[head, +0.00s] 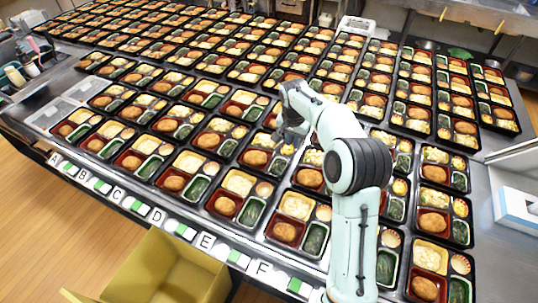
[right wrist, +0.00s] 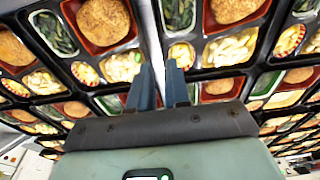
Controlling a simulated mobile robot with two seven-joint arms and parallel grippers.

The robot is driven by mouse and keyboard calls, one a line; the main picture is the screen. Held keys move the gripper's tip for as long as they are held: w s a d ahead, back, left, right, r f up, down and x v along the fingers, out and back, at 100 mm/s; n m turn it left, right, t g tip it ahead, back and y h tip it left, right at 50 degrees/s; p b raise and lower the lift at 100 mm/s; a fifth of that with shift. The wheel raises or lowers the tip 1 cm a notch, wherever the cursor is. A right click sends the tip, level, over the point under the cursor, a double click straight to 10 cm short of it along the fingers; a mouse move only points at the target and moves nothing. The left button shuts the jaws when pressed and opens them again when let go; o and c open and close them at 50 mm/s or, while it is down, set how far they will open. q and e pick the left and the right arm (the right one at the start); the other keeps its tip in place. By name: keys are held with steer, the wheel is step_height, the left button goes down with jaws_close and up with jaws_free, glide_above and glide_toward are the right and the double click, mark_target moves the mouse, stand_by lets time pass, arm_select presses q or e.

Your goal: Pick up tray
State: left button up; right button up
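Black bento trays (head: 237,196) with fried patties, greens, pale food and small cups cover the table in close rows. My right gripper (head: 285,138) is over the middle of the front rows, pointing down, and my arm hides some trays beneath and behind it. In the right wrist view, its two dark fingers (right wrist: 162,85) stand a little apart, with a narrow gap between them. The seam between two neighbouring tray rims (right wrist: 154,40) lines up with that gap. Whether the fingers touch a rim is hidden. No tray looks lifted. My left gripper is not in view.
A lettered strip (head: 160,212) with green-and-white marks runs along the table's front edge. A yellow open box (head: 165,270) stands below it. Clear empty containers (head: 52,112) lie at the left. A white box-like object (head: 517,210) is at the right edge. Trays leave little free tabletop.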

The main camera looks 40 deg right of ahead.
glide_above(292, 159)
steer(key=f, duration=0.4)
steer(key=shift+a+f, duration=0.15)
steer(key=shift+a, duration=0.05)
step_height(292, 159, down, 5)
steer(key=shift+d+f, duration=0.1)
jaws_close()
